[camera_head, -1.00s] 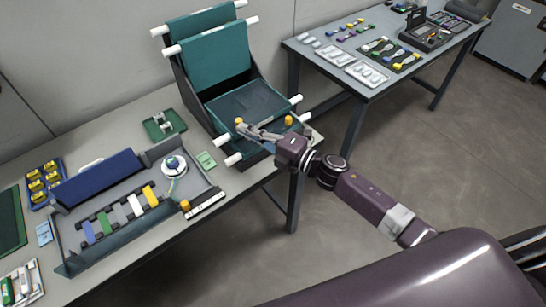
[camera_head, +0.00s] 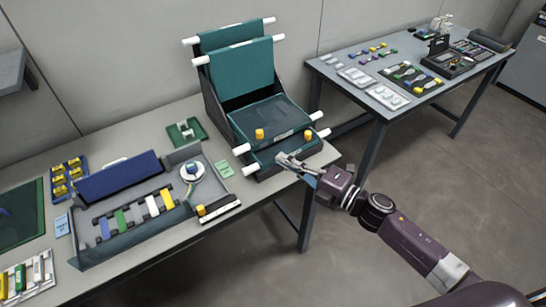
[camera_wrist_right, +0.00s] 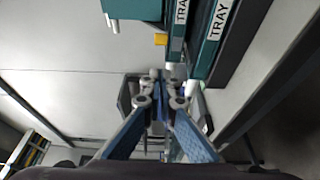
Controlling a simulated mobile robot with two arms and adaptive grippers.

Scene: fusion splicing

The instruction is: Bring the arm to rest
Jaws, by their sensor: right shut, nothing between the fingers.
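My right gripper (camera_head: 289,161) is shut and empty. It reaches in from the lower right, close to the front of the lowest teal tray (camera_head: 270,153) of the tray rack on the left table. In the right wrist view my right gripper (camera_wrist_right: 156,80) has its fingers together with nothing between them. Teal tray fronts marked TRAY (camera_wrist_right: 215,35) show just beyond it. Whether the fingertips touch the tray cannot be told. My left gripper is not in view.
The left table (camera_head: 110,165) holds the dark rack (camera_head: 217,118), a grey open box with coloured pieces (camera_head: 150,225) and a small green tray (camera_head: 187,131). A second table (camera_head: 345,95) with kits stands at the back right. The floor (camera_head: 440,170) between is clear.

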